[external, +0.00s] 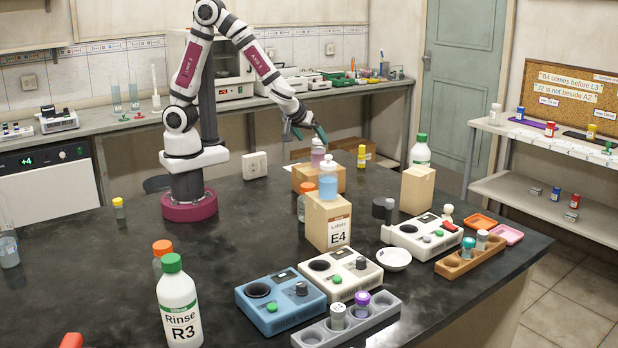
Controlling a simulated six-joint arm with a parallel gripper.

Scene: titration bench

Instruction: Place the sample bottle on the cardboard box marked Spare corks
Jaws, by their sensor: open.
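My gripper (306,133) is open, its fingers pointing down above the middle of the dark bench. A small bottle with pink contents (318,155) is just below and beside the right finger; I cannot tell whether they touch. It appears on or just behind a low cardboard box (330,179). A clear bottle with blue liquid (328,188) stands on a nearer cardboard box (327,228) labelled "Labels E4". Another plain box (417,190) stands to the right. No "Spare corks" marking is readable, and I cannot tell which bottle is the sample bottle.
A large white bottle (180,305) marked "Rinse R3" stands at the front left. A blue device (280,303), white devices (339,276), a grey rack (347,322), a wooden rack (470,257) and a white dish (394,260) crowd the front right. The left bench is mostly clear.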

